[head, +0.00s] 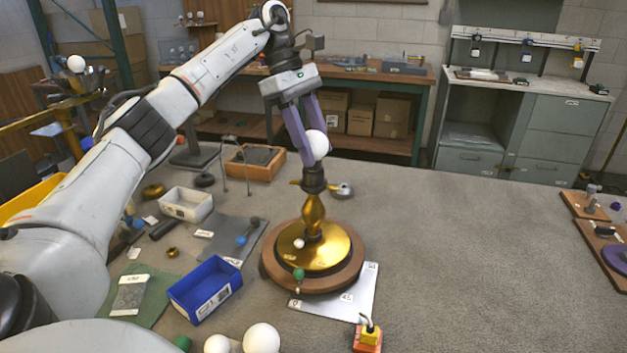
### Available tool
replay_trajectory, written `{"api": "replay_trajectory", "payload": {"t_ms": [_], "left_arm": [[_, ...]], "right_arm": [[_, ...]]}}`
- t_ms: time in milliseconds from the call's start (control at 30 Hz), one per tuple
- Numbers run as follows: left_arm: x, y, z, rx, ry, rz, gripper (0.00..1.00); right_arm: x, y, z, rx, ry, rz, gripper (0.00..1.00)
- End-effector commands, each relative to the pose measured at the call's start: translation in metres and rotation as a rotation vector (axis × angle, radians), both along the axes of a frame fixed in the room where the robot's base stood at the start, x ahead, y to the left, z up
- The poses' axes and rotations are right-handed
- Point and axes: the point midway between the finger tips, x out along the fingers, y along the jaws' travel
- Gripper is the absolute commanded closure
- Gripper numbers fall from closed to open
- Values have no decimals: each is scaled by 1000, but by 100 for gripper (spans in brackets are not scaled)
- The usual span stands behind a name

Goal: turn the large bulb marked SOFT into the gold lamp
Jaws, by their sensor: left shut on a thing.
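A white round bulb (318,146) is between the purple fingers of my left gripper (309,148), which is shut on it. No marking on the bulb is readable from here. The gold lamp (313,214) stands upright on a round gold and wood base, with a dark socket (313,180) on top. The bulb is directly above the socket. The fingers hide the bulb's lower end, so I cannot tell whether its thread is in the socket. My right gripper is not in view.
Two more white bulbs (262,338) lie at the front edge. A blue bin (204,290), a white bin (186,204) and small parts lie left of the lamp. A yellow and red block (368,335) is in front. The table right of the lamp is mostly clear.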

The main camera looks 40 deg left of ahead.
Motion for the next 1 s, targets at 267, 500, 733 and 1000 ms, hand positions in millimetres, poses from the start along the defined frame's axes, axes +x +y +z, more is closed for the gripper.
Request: {"api": "replay_trajectory", "payload": {"t_ms": [267, 500, 733, 1000], "left_arm": [[0, 0, 0, 1, -1, -7, 73], [0, 1, 0, 2, -1, -84, 37], [0, 0, -1, 2, 0, -83, 35], [0, 8, 19, 0, -5, -80, 35]], "right_arm": [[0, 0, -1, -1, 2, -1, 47], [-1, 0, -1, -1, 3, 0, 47], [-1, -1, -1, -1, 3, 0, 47], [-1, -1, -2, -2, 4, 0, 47]]}}
